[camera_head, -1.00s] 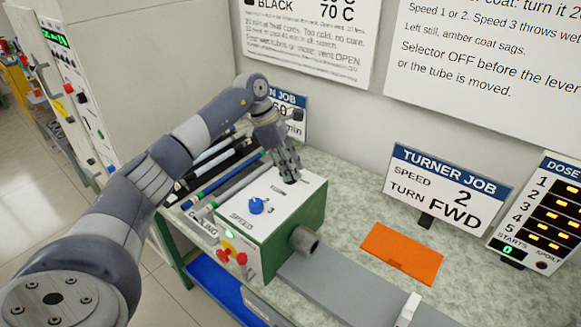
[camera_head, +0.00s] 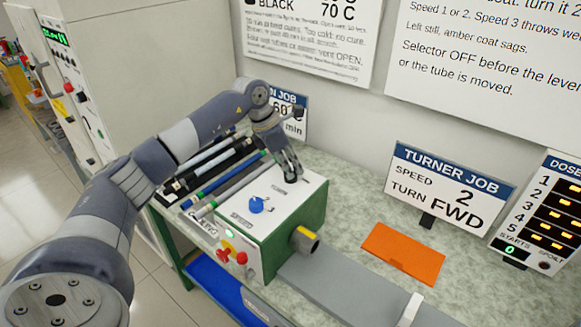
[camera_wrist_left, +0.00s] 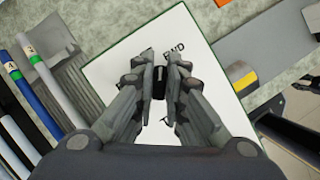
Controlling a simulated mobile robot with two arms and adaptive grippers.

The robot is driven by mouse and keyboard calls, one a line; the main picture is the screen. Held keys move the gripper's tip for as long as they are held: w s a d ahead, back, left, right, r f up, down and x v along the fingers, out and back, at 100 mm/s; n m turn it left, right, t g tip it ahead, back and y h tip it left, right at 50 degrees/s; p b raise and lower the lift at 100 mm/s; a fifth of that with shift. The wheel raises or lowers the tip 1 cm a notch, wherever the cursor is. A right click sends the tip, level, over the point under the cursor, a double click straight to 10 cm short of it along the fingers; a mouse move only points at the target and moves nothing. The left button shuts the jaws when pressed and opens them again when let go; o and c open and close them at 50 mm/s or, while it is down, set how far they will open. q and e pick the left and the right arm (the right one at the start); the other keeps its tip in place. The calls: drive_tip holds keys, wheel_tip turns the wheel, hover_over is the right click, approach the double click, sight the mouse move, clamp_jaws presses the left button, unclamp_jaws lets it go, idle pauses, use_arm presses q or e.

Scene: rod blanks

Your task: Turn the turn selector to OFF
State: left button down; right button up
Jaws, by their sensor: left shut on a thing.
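The turner is a green box with a white top (camera_head: 300,200). The turn selector is a small black knob (camera_wrist_left: 159,76) on its top; in the left wrist view it sits between my fingertips, with an FWD label just beyond it. My left gripper (camera_head: 292,174) is shut on the selector from above, and its fingers hide most of the knob in the head view. The left wrist view shows the fingers (camera_wrist_left: 159,85) on either side of it. I cannot read the selector's pointer. My right gripper is not in view.
A blue speed knob (camera_head: 256,205) stands beside the gripper on the same top. A grey spindle end with a yellow mark (camera_head: 304,240) sticks out right. An orange plate (camera_head: 403,253) lies on the bench. The TURNER JOB sign (camera_head: 447,187) reads speed 2, turn FWD.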

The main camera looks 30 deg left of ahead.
use_arm(q)
drive_tip(key=n, duration=0.1)
drive_tip(key=n+y, duration=0.1)
drive_tip(key=n, duration=0.1)
drive_tip(key=shift+s+d+f+n+b, duration=0.15)
drive_tip(key=shift+f+n+b, duration=0.15)
drive_tip(key=shift+f+b, duration=0.1)
drive_tip(key=shift+n+t+y+b, duration=0.4)
drive_tip(key=shift+n+y, duration=0.4)
drive_tip(key=shift+n, duration=0.9)
drive_tip(key=c, duration=1.6)
unclamp_jaws()
drive_tip(key=shift+c, duration=0.2)
drive_tip(key=shift+r, duration=0.1)
